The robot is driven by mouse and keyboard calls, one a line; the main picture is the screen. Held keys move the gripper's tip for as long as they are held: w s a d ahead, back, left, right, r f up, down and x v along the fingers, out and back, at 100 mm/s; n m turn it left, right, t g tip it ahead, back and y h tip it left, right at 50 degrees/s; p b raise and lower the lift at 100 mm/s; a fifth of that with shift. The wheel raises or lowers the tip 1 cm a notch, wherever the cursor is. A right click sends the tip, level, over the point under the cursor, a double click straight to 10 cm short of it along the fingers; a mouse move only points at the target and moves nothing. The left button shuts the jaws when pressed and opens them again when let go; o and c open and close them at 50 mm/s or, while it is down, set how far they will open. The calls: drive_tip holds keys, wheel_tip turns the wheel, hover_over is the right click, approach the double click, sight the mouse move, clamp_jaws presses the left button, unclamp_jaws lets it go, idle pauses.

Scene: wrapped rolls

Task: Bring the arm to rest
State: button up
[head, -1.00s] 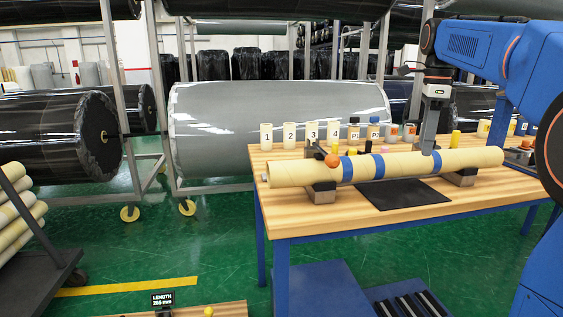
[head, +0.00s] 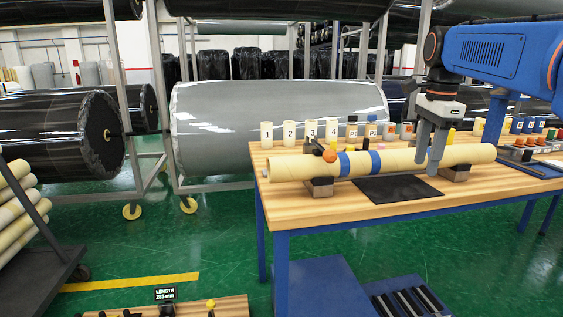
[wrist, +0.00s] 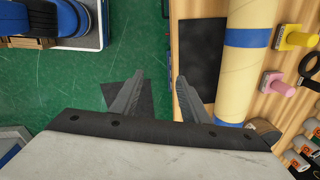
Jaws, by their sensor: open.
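My gripper (head: 430,162) is open and empty in the head view, pointing down in front of the right part of a long cream roll with blue bands (head: 400,161). The roll lies on dark supports on the wooden table (head: 300,222). In the wrist view my gripper's two fingers (wrist: 157,88) are apart with nothing between them. The roll (wrist: 240,85) runs to the right of the fingers there. Whether a finger touches the roll cannot be told from the head view.
A black mat (head: 398,190) lies on the table in front of the roll. Numbered cream cups (head: 290,133) and several small coloured items stand behind it. A big grey wrapped roll (head: 275,122) hangs behind the table.

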drive_tip(key=s+a+f+n+t, duration=0.2)
drive_tip(key=s+a+f+n, duration=0.1)
drive_tip(key=s+f+n, duration=0.6)
drive_tip(key=s+a+f+n+t, duration=0.2)
drive_tip(key=s+f+n, duration=0.7)
drive_tip(key=s+f, duration=0.7)
drive_tip(key=shift+s+a+f, duration=0.25)
drive_tip(key=shift+s+a, duration=0.15)
drive_tip(key=shift+a, duration=0.4)
